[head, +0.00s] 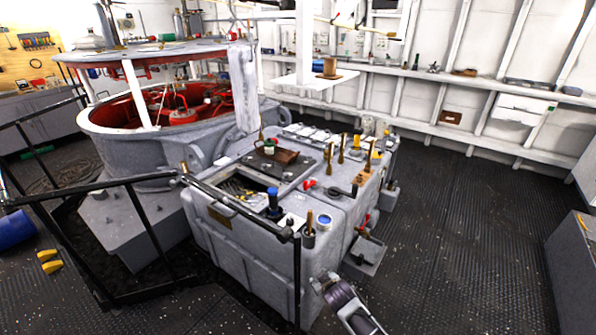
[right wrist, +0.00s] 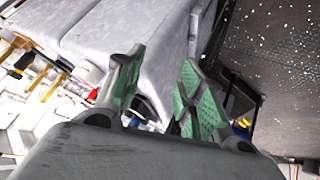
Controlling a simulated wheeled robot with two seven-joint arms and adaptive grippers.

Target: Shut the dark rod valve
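A grey console (head: 265,255) stands in the middle of the head view, with several upright levers with brown handles (head: 340,152) on its top. A dark ring-shaped part (head: 333,191) and a red part (head: 309,184) lie near them. I cannot tell for sure which fitting is the dark rod valve. My right gripper (head: 322,281) is low by the console's front right corner, apart from the top fittings. In the right wrist view its green-padded fingers (right wrist: 162,75) are spread, with nothing seen between them. My left gripper is not in view.
A black railing (head: 150,184) runs along the console's left and front. A large round grey tank (head: 165,152) with a red inside stands behind left. A low box (head: 366,254) juts from the console's right side. The dark floor (head: 450,240) at right is clear.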

